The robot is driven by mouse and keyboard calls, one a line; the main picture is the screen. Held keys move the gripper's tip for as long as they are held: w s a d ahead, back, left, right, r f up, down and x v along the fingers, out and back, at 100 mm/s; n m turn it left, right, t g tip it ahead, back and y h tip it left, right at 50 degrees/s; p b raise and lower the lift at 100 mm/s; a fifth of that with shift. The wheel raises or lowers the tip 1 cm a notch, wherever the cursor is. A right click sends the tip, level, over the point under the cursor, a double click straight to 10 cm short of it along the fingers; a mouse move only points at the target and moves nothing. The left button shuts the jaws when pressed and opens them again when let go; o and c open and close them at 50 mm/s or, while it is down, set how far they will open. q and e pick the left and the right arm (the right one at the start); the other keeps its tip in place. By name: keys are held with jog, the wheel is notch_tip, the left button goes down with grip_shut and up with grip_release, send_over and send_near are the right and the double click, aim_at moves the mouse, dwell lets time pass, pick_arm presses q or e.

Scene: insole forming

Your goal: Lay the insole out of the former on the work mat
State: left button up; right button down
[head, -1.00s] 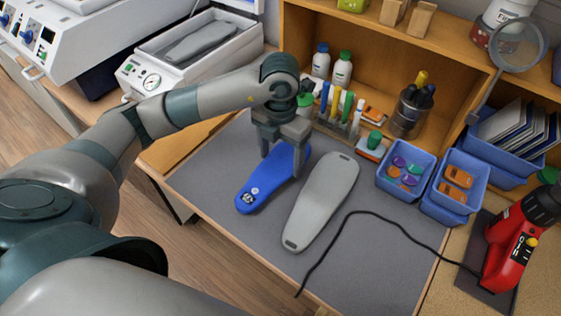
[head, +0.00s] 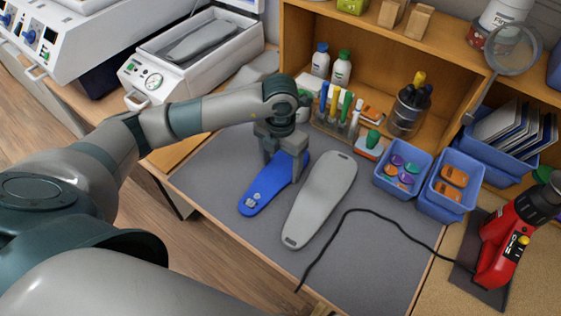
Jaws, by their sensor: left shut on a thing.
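The blue insole (head: 258,196) is on or just above the grey work mat (head: 215,185), with its narrower end toward the front left. My left gripper (head: 281,168) points down and is shut on the insole near its far, wider end. The fingers and wrist hide part of that end. I cannot tell whether the insole's underside fully touches the mat. The former (head: 150,78) stands at the back left, open, with a grey foot-shaped form (head: 203,42) in it. My right gripper is not in view.
A grey insole-shaped piece (head: 320,200) lies close to the right of the blue insole. A black cable (head: 375,214) crosses the mat to a red heat tool (head: 505,240). Blue bins (head: 404,188) and a pen rack (head: 338,128) stand behind. The mat's front left is clear.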

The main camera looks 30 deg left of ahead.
aim_at(280, 170)
pick_arm(q)
jog(key=shift+f, duration=0.2)
jog(key=o, duration=1)
jog(key=shift+r, duration=0.1)
jog(key=shift+r, duration=0.1)
jog(key=shift+r, duration=0.1)
jog(key=shift+r, duration=0.35)
notch_tip(280, 170, up, 11)
jog(key=b, duration=0.3)
